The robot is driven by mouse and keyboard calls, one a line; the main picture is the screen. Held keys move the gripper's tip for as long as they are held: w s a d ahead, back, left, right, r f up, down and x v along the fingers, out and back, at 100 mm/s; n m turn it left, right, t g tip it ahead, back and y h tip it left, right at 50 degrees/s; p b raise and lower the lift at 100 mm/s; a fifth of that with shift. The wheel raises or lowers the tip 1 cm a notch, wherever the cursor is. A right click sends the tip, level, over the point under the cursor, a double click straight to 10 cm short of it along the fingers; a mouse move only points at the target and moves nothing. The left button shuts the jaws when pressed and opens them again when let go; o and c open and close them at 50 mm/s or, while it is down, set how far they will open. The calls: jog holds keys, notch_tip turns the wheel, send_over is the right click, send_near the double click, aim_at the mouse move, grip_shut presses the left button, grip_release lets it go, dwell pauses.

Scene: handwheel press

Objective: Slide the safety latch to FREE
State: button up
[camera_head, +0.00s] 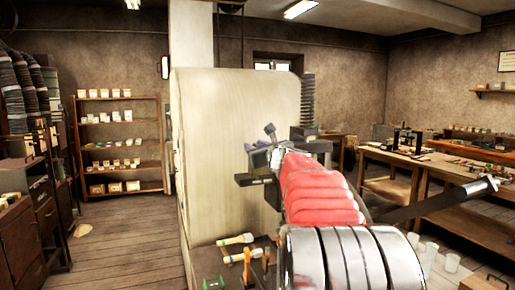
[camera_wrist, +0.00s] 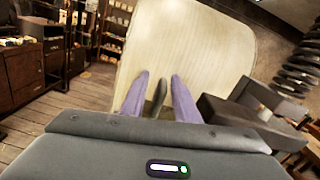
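My gripper (camera_wrist: 159,76) shows in the wrist view as two purple fingers standing apart, with the cream panel visible in the gaps. A dark rounded piece (camera_wrist: 158,98) shows between them; I cannot tell whether it is part of the gripper or a thing beyond it. The safety latch cannot be made out in either view, and no FREE marking is readable. My red and silver arm hides much of the middle.
A dark ridged column (camera_head: 308,100) stands at the panel's right edge. Pale-handled tools (camera_head: 236,240) lie on a surface below the panel. A dark bar (camera_head: 440,205) reaches to the right. Workbenches (camera_head: 450,170) stand at right, a shelf (camera_head: 120,140) at left. Floor at left is mostly clear.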

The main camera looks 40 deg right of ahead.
jog(key=v, duration=1.3)
jog(key=shift+s+a, duration=0.2)
jog(key=shift+s, duration=0.15)
jog(key=a+f+n+g+y, duration=0.25)
jog(key=a+f+n, duration=0.3)
jog(key=a, duration=0.45)
jog(key=a+f+n+g+y, duration=0.1)
jog(key=a+f+n+y, duration=0.25)
jog(key=a+n, duration=0.5)
jog(key=a+f+n+g+y, duration=0.15)
jog(key=a+f+n, duration=0.3)
jog(key=a, duration=0.65)
jog(key=s+a+f+n+g+y, duration=0.1)
jog(key=s+a+f+n+g, duration=0.2)
jog(key=s+a+f+n, duration=0.55)
jog(key=s+a+f+n+g+h, duration=0.1)
jog(key=s+f+n+g+h, duration=0.1)
jog(key=s+f+n, duration=0.7)
jog(key=shift+s+a+f+n+g, duration=0.2)
jog(key=shift+s+n+g, duration=0.5)
jog(key=shift+n, duration=0.2)
